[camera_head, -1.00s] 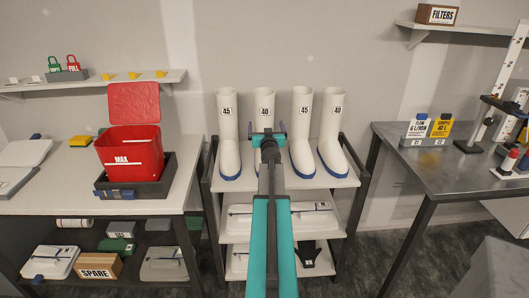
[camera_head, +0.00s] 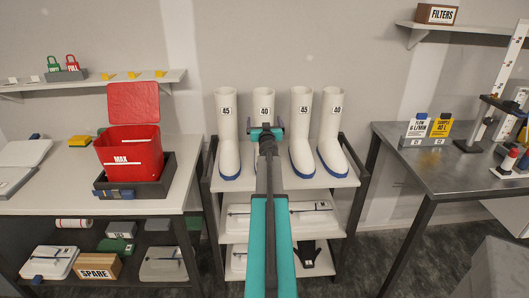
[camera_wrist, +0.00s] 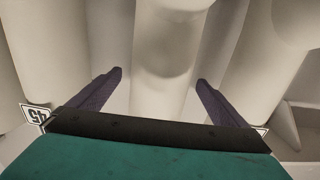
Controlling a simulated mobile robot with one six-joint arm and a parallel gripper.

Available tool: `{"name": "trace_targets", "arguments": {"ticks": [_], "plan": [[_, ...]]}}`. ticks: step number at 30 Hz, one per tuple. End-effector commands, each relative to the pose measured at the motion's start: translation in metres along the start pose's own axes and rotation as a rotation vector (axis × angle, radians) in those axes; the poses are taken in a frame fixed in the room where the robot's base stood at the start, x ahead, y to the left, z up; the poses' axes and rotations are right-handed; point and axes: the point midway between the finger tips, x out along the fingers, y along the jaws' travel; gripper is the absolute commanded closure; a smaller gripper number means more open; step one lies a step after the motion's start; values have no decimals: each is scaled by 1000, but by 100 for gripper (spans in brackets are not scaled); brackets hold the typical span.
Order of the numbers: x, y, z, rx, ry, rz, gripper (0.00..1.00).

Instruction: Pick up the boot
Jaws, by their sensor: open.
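Several tall white boots with blue soles stand upright in a row on the top shelf of a rack. Their labels read 45, 40, 45 and 40 from left to right. My gripper (camera_head: 266,127) is in front of the second boot (camera_head: 263,98), labelled 40, and hides its middle; my arm hides much of its foot. In the wrist view my gripper (camera_wrist: 159,77) is open, its dark fingers on either side of a white boot (camera_wrist: 160,95) in the middle. Whether the fingers touch it I cannot tell. The left boot (camera_head: 227,110) and third boot (camera_head: 301,110) stand close beside it.
The rack (camera_head: 345,182) has lower shelves holding white cases. A white bench (camera_head: 50,200) with a red MAX bin (camera_head: 130,152) stands left. A grey metal table (camera_head: 455,170) with signs stands right. The wall is close behind the boots.

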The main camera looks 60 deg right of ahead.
Motion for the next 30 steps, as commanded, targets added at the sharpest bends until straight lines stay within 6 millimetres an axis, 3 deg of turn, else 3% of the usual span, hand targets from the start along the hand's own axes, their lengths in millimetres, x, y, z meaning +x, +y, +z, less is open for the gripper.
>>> {"name": "trace_targets", "arguments": {"ticks": [6,24,30], "plan": [[12,-1,0,0,0,-1,3],[12,-2,0,0,1,-2,3],[12,-2,0,0,1,-2,37]]}}
